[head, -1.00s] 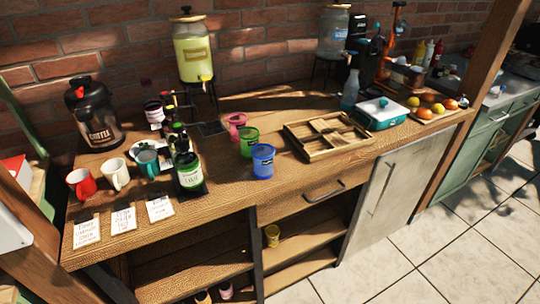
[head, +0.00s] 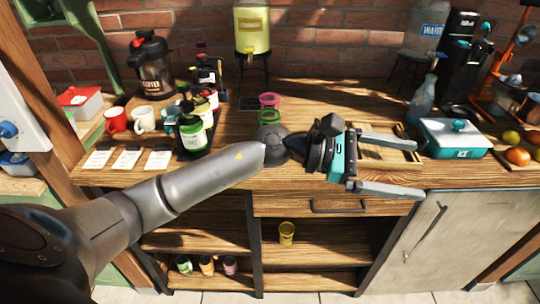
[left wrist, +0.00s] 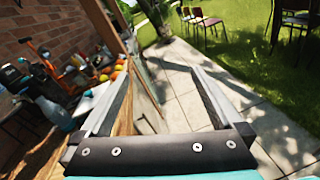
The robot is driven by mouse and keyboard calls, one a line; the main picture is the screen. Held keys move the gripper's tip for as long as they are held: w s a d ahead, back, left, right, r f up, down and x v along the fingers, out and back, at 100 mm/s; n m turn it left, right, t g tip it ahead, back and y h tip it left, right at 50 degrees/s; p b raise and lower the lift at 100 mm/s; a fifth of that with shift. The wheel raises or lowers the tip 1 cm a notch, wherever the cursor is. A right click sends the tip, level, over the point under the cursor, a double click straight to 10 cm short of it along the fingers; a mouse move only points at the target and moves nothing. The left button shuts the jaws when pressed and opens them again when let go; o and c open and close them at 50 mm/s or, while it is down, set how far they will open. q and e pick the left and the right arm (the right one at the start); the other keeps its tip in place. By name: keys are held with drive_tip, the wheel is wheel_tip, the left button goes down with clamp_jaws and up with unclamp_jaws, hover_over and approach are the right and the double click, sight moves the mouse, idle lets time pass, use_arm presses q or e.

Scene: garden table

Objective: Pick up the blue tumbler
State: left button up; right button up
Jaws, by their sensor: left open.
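The blue tumbler does not show now; my left arm covers the counter in front of the pink tumbler (head: 268,100) and the green tumbler (head: 267,116), where it stood in the earlier head view. My left gripper (head: 412,168) is open and empty. It reaches across to the right, over the front of the wooden tray (head: 398,130), and points right. In the left wrist view its two fingers (left wrist: 166,64) are spread apart with nothing between them, facing the patio.
Green-labelled bottles (head: 192,134), a red mug (head: 116,120) and a white mug (head: 143,118) stand left of the tumblers. A teal ice box (head: 455,140) stands right of my gripper. A yellow cup (head: 287,233) sits on the shelf below.

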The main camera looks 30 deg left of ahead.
use_arm(q)
drive_tip(key=a+m+y+b, duration=0.1)
drive_tip(key=a+m+y, duration=1.55)
drive_tip(key=a, duration=1.15)
drive_tip(key=shift+n+y, duration=0.55)
drive_tip(key=shift+y, duration=0.1)
drive_tip(key=shift+b+x, duration=0.95)
drive_tip(key=shift+x, duration=6.85)
drive_tip(key=shift+s+d+f, duration=0.1)
drive_tip(key=shift+d, duration=0.05)
use_arm(e)
drive_tip(key=f, duration=0.3)
drive_tip(key=shift+s+a, duration=0.2)
drive_tip(key=shift+a, duration=0.2)
use_arm(q)
drive_tip(key=c, duration=1.2)
